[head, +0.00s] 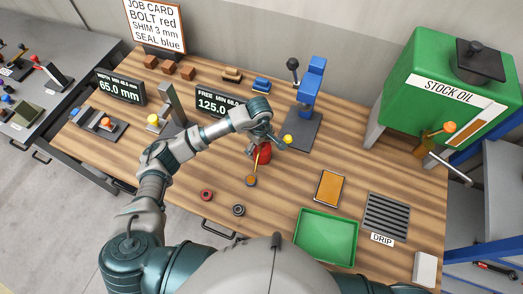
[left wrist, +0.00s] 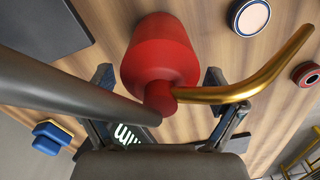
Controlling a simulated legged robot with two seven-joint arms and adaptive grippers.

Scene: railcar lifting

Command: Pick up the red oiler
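The red oiler (head: 265,154) stands on the wooden bench below my left gripper (head: 263,134), which partly hides it in the head view. In the left wrist view the oiler (left wrist: 160,48) shows a wide red body, a narrower red neck and a curved brass spout (left wrist: 255,88) reaching right. My left gripper's fingers (left wrist: 158,78) are spread to either side of the neck, with gaps visible. A grey rod crosses close to the camera and hides part of the neck area. My right gripper is not in view.
A blue press (head: 311,90) stands behind and right of the oiler. A red ring (head: 206,195) and a dark ring (head: 239,210) lie in front. A green tray (head: 326,237), drip grate (head: 387,216) and green stock oil tank (head: 440,80) are to the right.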

